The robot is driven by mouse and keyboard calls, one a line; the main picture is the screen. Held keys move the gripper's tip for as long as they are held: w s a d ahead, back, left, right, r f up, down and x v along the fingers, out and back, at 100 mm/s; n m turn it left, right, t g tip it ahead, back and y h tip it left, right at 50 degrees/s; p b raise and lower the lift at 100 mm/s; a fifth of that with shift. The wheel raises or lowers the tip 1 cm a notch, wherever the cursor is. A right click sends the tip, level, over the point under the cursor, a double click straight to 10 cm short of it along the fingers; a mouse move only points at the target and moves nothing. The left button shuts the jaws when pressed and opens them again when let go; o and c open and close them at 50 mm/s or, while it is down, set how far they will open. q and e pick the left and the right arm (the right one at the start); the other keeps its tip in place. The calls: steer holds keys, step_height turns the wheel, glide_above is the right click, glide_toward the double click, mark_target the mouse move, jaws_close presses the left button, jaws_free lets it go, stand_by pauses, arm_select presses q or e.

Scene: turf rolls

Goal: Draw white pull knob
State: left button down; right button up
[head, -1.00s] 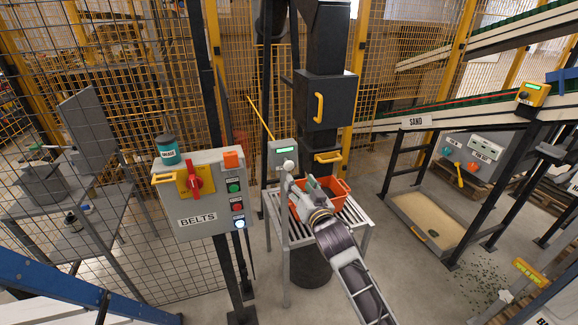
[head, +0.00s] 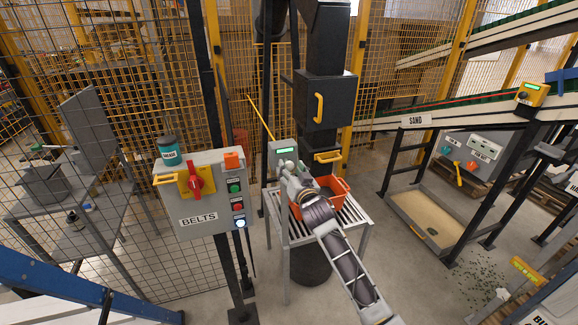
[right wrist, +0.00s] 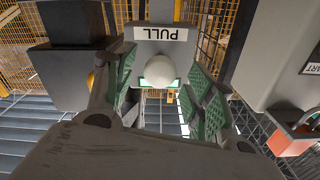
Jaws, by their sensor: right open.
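The white pull knob (right wrist: 160,70) is a round ball under a PULL label (right wrist: 161,33), on the front of a grey box. In the head view the grey box (head: 281,152) has a green display and stands behind the slatted table; my gripper largely covers the knob there. My right gripper (right wrist: 162,80) is open, its green-padded fingers on either side of the knob with gaps showing. In the head view my right gripper (head: 287,170) is right in front of the box. My left gripper is not in view.
An orange crate (head: 341,187) sits on the slatted table (head: 354,214), close right of my right gripper. The BELTS panel (head: 207,213) with its red switch and buttons stands to the left. A black machine with a yellow handle (head: 319,107) rises behind the table.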

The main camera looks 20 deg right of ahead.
steer(key=shift+w, duration=1.2)
steer(key=shift+c, duration=0.2)
jaws_close()
